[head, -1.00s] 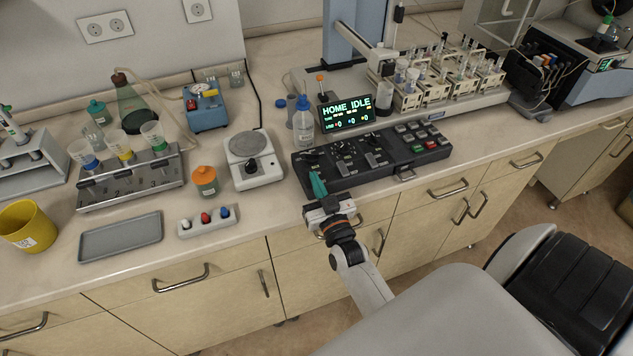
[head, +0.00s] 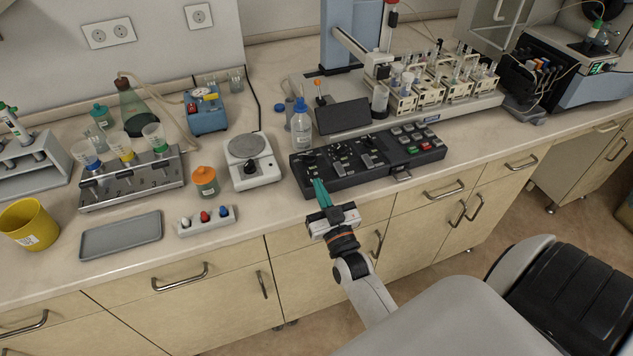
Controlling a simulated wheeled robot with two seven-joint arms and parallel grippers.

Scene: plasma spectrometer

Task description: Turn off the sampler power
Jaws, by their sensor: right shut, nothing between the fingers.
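The sampler stands at the back right, with its blue-grey column and arm (head: 352,45) above racks of tubes. Its small display (head: 343,117) is dark and shows no text. The black control panel (head: 345,178) in front carries knobs, switches and several coloured keys on its right part. My right gripper (head: 321,190) is shut and empty, its green fingers at the front left edge of the panel, close to the leftmost switch (head: 309,160); I cannot tell whether they touch it. My left gripper is not in view.
A grey tray (head: 121,236) and a yellow cup (head: 28,225) lie further left. The counter's front edge runs below my gripper.

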